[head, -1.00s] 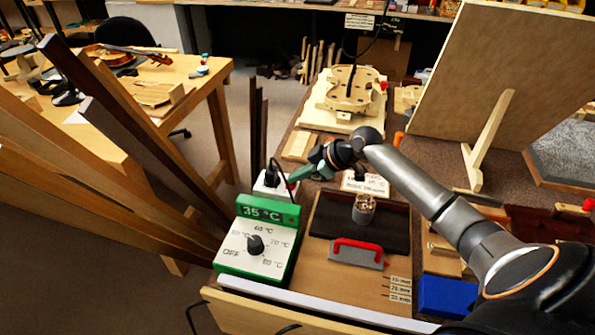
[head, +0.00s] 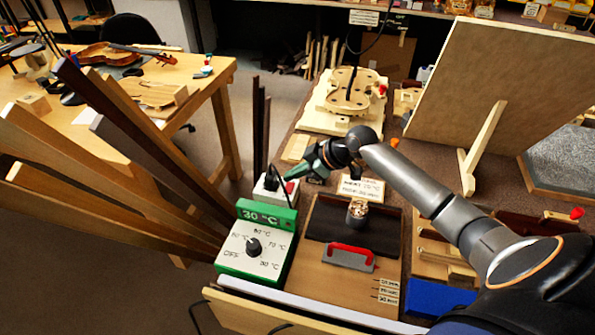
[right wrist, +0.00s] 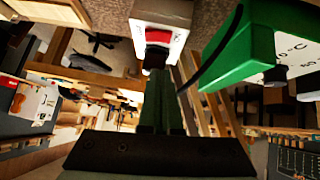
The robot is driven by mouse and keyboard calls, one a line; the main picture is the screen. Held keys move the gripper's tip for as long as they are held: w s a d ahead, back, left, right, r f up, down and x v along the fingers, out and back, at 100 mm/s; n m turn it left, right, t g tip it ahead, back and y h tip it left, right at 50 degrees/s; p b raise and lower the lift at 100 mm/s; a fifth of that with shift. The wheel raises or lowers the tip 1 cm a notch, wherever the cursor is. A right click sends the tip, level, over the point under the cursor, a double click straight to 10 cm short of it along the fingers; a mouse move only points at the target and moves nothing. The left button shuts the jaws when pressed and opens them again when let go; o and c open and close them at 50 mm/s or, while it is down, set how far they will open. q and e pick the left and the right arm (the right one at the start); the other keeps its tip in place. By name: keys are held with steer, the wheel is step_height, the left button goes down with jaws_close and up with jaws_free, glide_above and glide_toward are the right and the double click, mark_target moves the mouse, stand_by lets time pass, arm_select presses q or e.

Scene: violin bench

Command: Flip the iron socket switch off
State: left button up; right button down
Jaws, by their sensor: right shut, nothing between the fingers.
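The iron socket (head: 268,192) is a white box with a black plug (head: 271,178) in its top, behind the green temperature box. Its red switch (head: 289,187) shows on the right side of the socket. In the right wrist view the socket (right wrist: 163,12) is at the top centre, with the red switch (right wrist: 158,37) just beyond my fingertips. I cannot tell which way the switch is tipped. My right gripper (head: 303,172) is shut and empty, with its green fingers close to the switch; the fingers (right wrist: 158,75) also show in the right wrist view. I cannot tell whether they touch it. My left gripper is out of view.
The green temperature box (head: 255,243) reads 30 °C and stands in front of the socket. A black cable runs from the plug. Dark wood strips (head: 262,125) stand behind the socket.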

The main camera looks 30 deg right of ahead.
steer(key=v, duration=0.9)
steer(key=shift+s+r, duration=0.2)
steer(key=shift+s, duration=0.1)
steer(key=shift+d, duration=0.15)
steer(key=shift+w+d+r+b, duration=0.1)
steer(key=shift+w+d+b, duration=0.2)
steer(key=shift+b, duration=0.35)
steer(key=shift+w+d+r+b, duration=0.1)
steer(key=shift+d+r+b, duration=0.05)
steer(key=shift+d+b, duration=0.4)
steer(key=shift+a, duration=0.15)
